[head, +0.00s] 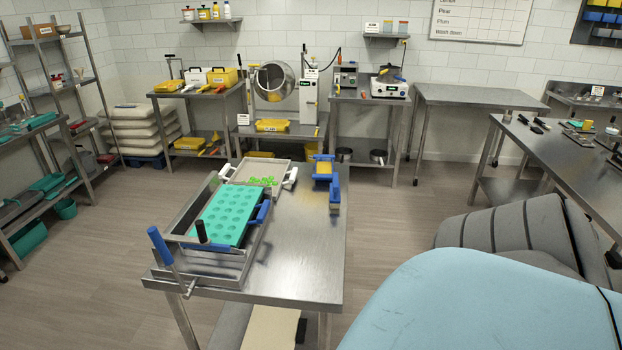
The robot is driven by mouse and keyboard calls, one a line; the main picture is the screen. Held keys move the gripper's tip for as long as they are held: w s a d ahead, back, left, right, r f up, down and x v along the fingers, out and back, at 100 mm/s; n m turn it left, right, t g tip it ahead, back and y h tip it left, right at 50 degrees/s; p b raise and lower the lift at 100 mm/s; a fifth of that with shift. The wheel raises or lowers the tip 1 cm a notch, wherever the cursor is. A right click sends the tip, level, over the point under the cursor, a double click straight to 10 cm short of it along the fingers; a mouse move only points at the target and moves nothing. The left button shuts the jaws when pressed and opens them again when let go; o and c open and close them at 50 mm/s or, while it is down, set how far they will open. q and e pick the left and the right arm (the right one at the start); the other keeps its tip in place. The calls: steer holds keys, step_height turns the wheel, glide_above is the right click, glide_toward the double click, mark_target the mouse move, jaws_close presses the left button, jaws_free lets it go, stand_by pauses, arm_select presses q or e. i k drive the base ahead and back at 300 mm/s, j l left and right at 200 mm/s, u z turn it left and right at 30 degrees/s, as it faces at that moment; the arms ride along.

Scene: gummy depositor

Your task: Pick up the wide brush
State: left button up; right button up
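Neither of my grippers shows in this view. Large light blue and grey parts that look like mine fill the lower right.
A green mould (225,216) sits in a steel frame with blue and black handles on the table's left. Behind it is a tray (239,173) with green pieces. The table's front right is clear. Another steel table (580,153) stands at right.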

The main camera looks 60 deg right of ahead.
mark_target(334, 188)
steer(key=z, duration=2.05)
